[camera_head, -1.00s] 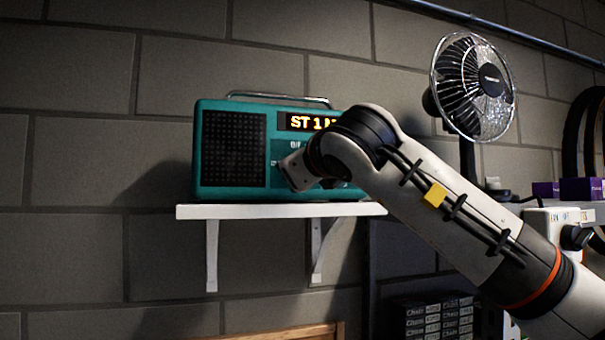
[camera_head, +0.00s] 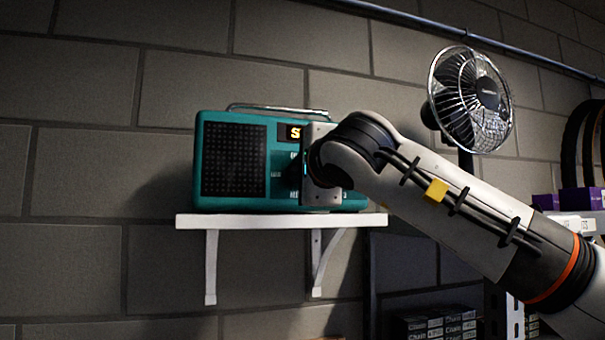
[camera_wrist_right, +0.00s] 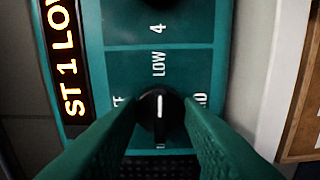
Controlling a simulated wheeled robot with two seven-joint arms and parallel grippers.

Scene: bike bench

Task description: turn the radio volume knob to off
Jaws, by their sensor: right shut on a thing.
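The teal radio (camera_head: 235,160) stands on a white wall shelf, its display (camera_head: 293,132) partly covered by my right gripper (camera_head: 300,172). In the right wrist view the picture is turned sideways. The round black volume knob (camera_wrist_right: 160,109) has a white pointer line aimed at the word LOW. Part of an OFF label shows at the knob's left, and a partly hidden label is at its right. The display (camera_wrist_right: 68,60) begins "ST 1 LO". My right gripper's two fingers (camera_wrist_right: 160,122) are shut on the knob from both sides. My left gripper is not in view.
The white shelf (camera_head: 250,221) sits on brackets against a block wall. A desk fan (camera_head: 468,98) stands right of the radio, behind my right arm. Purple boxes (camera_head: 582,200) are at far right. Another black knob (camera_wrist_right: 158,2) sits above the held one.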

